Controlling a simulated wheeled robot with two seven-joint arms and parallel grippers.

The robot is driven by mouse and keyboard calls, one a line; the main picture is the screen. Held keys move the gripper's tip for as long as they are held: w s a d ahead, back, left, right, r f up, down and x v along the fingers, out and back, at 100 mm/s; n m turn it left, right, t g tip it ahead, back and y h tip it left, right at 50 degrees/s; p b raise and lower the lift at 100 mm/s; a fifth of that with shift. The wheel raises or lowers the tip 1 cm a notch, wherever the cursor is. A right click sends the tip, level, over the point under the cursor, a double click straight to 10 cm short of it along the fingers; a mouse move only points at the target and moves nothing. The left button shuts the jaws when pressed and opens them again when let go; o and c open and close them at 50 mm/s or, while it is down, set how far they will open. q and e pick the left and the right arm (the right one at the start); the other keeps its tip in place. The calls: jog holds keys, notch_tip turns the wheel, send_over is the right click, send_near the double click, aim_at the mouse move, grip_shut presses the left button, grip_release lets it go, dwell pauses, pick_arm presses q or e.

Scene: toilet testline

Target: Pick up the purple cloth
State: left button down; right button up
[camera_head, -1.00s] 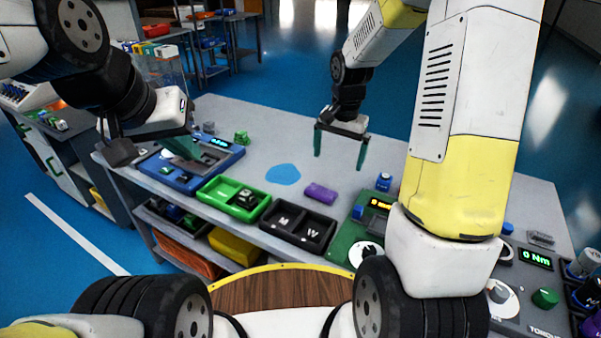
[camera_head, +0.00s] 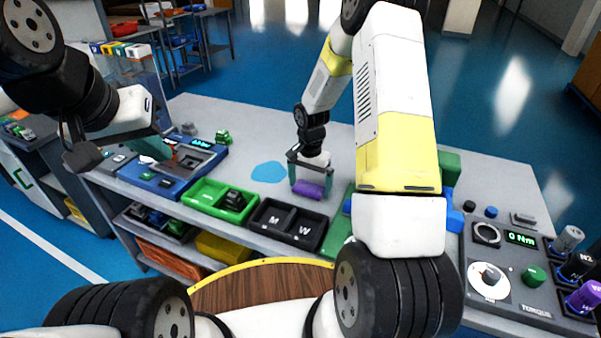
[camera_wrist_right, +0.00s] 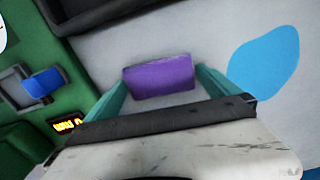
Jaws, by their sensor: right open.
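The purple cloth (camera_head: 308,190) is a small folded block on the grey table top, just behind the black M and W tray. My right gripper (camera_head: 310,180) is open and lowered over it, with a finger on each side. In the right wrist view the cloth (camera_wrist_right: 159,76) lies between and just beyond the two green fingertips (camera_wrist_right: 162,84); I cannot tell whether they touch it. My left gripper (camera_head: 125,148) is at the left, over the blue device; whether its jaws are open or shut is unclear.
A green tray (camera_head: 205,194) and the black tray (camera_head: 287,222) line the front edge. A flat blue patch (camera_head: 269,172) lies left of the cloth. A torque panel (camera_head: 510,275) stands at the right. The table behind the cloth is clear.

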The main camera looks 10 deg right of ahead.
jog(key=c, duration=1.1)
